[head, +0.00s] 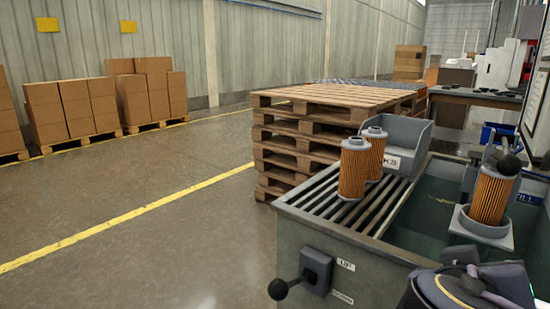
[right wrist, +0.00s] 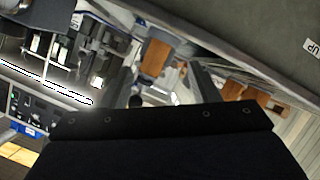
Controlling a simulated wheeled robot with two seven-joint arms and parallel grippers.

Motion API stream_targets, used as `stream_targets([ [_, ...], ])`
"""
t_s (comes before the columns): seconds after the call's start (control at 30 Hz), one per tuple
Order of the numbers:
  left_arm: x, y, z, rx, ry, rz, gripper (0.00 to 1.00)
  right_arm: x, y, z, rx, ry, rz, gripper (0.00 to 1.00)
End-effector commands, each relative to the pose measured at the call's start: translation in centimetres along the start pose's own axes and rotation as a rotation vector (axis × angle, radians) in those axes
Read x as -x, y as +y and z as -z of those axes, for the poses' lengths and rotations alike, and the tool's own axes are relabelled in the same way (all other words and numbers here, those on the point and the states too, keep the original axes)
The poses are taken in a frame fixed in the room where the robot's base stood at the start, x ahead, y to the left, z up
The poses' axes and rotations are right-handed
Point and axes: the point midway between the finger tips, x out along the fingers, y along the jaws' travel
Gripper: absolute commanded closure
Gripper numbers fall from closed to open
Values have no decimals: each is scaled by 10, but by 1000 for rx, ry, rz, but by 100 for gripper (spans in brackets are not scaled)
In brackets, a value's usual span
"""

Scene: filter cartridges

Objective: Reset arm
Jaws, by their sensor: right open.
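Two orange pleated filter cartridges with grey caps, a nearer one (head: 353,170) and a farther one (head: 375,150), stand upright on the slatted rack of the grey wash station (head: 325,240). A third cartridge (head: 490,198) stands in a grey round holder (head: 483,224) over the tank at the right. In the right wrist view, my right gripper (right wrist: 164,88) has its fingers apart with nothing seen held between them. An orange cartridge (right wrist: 157,55) shows beyond the fingers. Part of my right arm fills the bottom right of the head view. My left gripper is not in view.
A lever with a black ball (head: 279,289) sticks out of the station's front, beside an UP label. A grey bin (head: 398,135) sits at the rack's back. Stacked wooden pallets (head: 300,135) stand behind. Boxes line the wall; the floor at left is clear.

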Motion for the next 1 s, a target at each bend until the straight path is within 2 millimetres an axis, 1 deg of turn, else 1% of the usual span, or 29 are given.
stream_targets([
  [0.03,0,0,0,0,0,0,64,-9,-3,-15,36,-51,25,45],
  [0.07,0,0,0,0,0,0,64,-13,-6,-24,57,-81,46,45],
  [0.17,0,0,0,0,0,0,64,-29,-18,-61,128,-200,136,45],
  [0.27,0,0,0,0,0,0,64,-41,-33,-109,180,-343,276,45],
  [0.3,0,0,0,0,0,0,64,-43,-41,-130,189,-402,351,45],
  [0.4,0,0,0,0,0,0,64,-39,-63,-177,163,-520,551,45],
  [0.5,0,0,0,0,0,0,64,-30,-83,-204,92,-579,722,45],
  [0.63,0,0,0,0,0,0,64,-18,-104,-223,-33,-602,895,45],
  [0.7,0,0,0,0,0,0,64,-12,-113,-227,-111,-599,969,45],
  [0.8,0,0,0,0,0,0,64,-6,-123,-228,-233,-577,1056,45],
  [0.87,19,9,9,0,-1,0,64,3,-112,-208,-227,-575,1058,45],
  [1.0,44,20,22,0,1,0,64,13,-98,-185,-221,-575,1056,45],
])
